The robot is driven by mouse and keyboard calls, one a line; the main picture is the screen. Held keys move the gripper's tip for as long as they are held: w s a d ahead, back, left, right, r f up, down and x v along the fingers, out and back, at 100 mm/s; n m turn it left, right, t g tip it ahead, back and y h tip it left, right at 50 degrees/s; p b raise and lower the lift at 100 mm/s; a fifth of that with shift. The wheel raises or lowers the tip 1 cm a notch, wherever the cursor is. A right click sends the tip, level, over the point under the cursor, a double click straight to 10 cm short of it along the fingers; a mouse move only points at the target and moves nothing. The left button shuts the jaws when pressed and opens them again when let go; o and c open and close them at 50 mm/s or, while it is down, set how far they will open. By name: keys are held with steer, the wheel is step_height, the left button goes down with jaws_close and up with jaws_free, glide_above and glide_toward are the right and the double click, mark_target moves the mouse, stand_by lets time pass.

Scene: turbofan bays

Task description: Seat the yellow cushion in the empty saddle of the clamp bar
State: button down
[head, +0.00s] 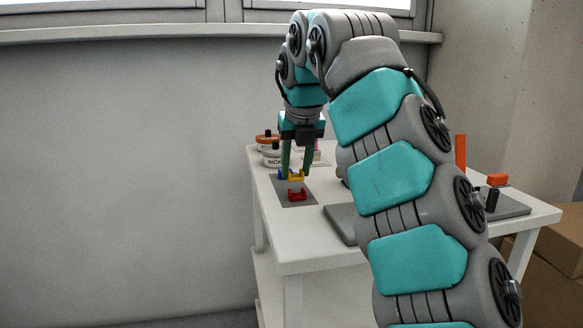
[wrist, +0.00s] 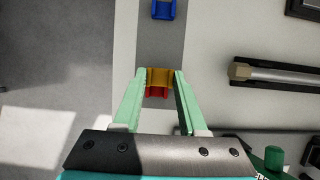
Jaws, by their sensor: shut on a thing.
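The yellow cushion (head: 296,176) is a small U-shaped block. My gripper (head: 297,174) is shut on it, pointing down over the grey strip on the white table. In the wrist view the yellow cushion (wrist: 160,78) sits between the two green fingertips (wrist: 160,72). A red cushion (head: 297,195) lies on the strip; in the wrist view this red piece (wrist: 157,92) shows partly behind the yellow one. A blue cushion (wrist: 163,9) lies farther along the strip. Whether the yellow cushion touches the strip is unclear. I cannot make out the clamp bar's empty saddle.
The grey strip (wrist: 161,42) lies on the white table (head: 300,240). A rod with a hexagonal end (wrist: 275,74) lies to the right. An orange-topped container (head: 268,140) stands at the back left. My arm hides the table's middle.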

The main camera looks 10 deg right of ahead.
mark_target(290, 186)
steer(key=shift+w+a+r+p, duration=0.1)
steer(key=shift+w+p, duration=0.7)
steer(key=shift+w, duration=0.15)
steer(key=shift+w+a+r+p, duration=0.1)
steer(key=shift+w+p, duration=0.7)
steer(key=shift+w, duration=0.15)
steer(key=shift+s+d+f, duration=0.1)
steer(key=shift+f, duration=0.3)
steer(key=shift+f+b, duration=0.15)
steer(key=shift+b, duration=0.15)
steer(key=shift+d+f, duration=0.1)
steer(key=shift+f, duration=0.45)
steer(key=shift+f+b, duration=0.55)
steer(key=shift+f, duration=0.05)
steer(key=shift+f, duration=0.1)
steer(key=shift+f, duration=0.15)
steer(key=shift+c, duration=2.3)
jaws_free()
